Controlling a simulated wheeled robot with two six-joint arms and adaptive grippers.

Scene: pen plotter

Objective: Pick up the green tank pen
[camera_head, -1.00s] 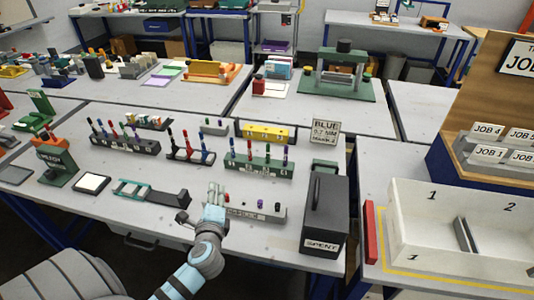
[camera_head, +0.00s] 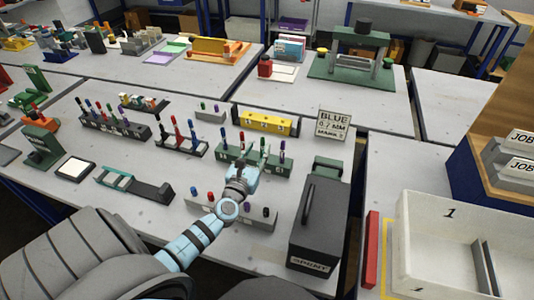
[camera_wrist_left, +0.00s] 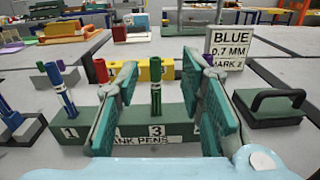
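The green tank pen (camera_wrist_left: 156,88) stands upright in slot 3 of the dark green rack (camera_wrist_left: 145,137) in the left wrist view. The rack's label reads "TANK PENS", partly covered by a finger. My left gripper (camera_wrist_left: 160,102) is open, with one finger on each side of the green pen and no visible contact. In the head view my left gripper (camera_head: 257,163) is over the front of the rack (camera_head: 231,153). A blue pen (camera_wrist_left: 61,88) stands in slot 1. A red-capped pen (camera_wrist_left: 101,70) is partly hidden behind the left finger. My right gripper is out of view.
A yellow block (camera_head: 266,122) and a "BLUE 0.7 MM" sign (camera_head: 333,125) stand behind the rack. A grey refill block (camera_head: 258,219) lies in front, under my arm.

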